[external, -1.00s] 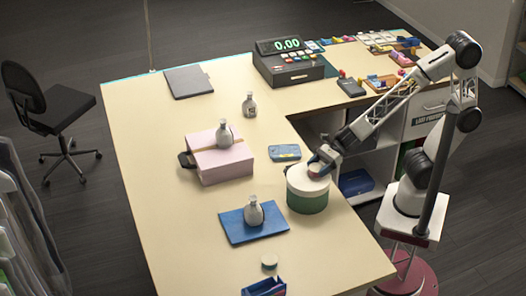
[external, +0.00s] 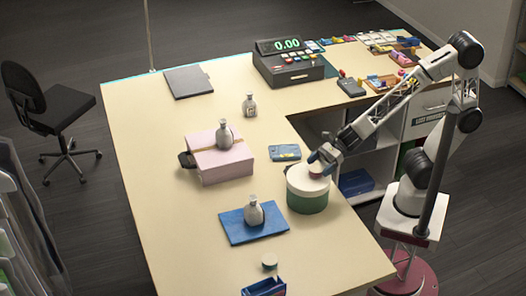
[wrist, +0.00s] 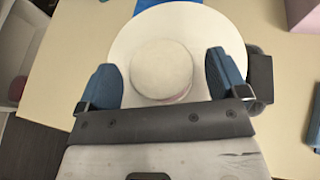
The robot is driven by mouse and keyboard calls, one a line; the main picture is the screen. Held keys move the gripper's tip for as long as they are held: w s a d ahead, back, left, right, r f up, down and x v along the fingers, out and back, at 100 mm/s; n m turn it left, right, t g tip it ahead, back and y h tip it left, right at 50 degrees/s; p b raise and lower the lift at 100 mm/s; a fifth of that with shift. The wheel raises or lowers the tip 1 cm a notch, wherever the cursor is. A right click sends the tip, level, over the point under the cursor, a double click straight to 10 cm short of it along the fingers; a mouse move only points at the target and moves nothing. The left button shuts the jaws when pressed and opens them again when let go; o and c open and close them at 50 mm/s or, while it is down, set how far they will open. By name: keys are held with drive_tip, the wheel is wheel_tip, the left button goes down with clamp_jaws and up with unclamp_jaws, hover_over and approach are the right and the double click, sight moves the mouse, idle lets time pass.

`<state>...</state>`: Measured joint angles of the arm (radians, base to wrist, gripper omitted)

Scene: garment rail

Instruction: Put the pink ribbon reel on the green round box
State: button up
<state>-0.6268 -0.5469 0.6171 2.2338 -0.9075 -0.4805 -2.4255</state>
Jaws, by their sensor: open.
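The green round box (external: 308,200) stands upright on the counter, with a white lid (external: 300,181) on top. The pink ribbon reel (external: 316,172) rests on this lid; in the wrist view its pale round face (wrist: 163,68) shows with a thin pink edge below. My gripper (external: 322,157) is just over the reel. In the wrist view its two blue fingers are open on either side of the reel, with a gap on each side. The wrist view shows the white lid (wrist: 125,45) all around the reel's far side.
A bottle (external: 254,212) stands on a blue mat (external: 230,230) to the left. A pink box (external: 222,166) with a bottle on it is farther left. The near counter is mostly clear.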

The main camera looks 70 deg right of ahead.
drive_tip(key=v, duration=1.1)
idle(0.7)
drive_tip(key=w+d+m+t+h, duration=0.15)
drive_tip(key=d+m+h, duration=0.25)
drive_tip(key=d+m, duration=0.4)
drive_tip(key=w+d+r+m+t+h, duration=0.1)
drive_tip(key=w+d+m+h, duration=0.2)
drive_tip(key=d+m, duration=0.45)
drive_tip(key=w+d+m+t+h, duration=0.15)
drive_tip(key=d+m+h, duration=0.3)
drive_tip(key=m, duration=0.65)
drive_tip(key=s+d+m+g, duration=0.8)
drive_tip(key=s+m, duration=0.3)
drive_tip(key=m, duration=1)
drive_tip(key=shift+s+d+f, duration=0.2)
drive_tip(key=shift+d+f, duration=0.2)
drive_tip(key=shift+f, duration=0.1)
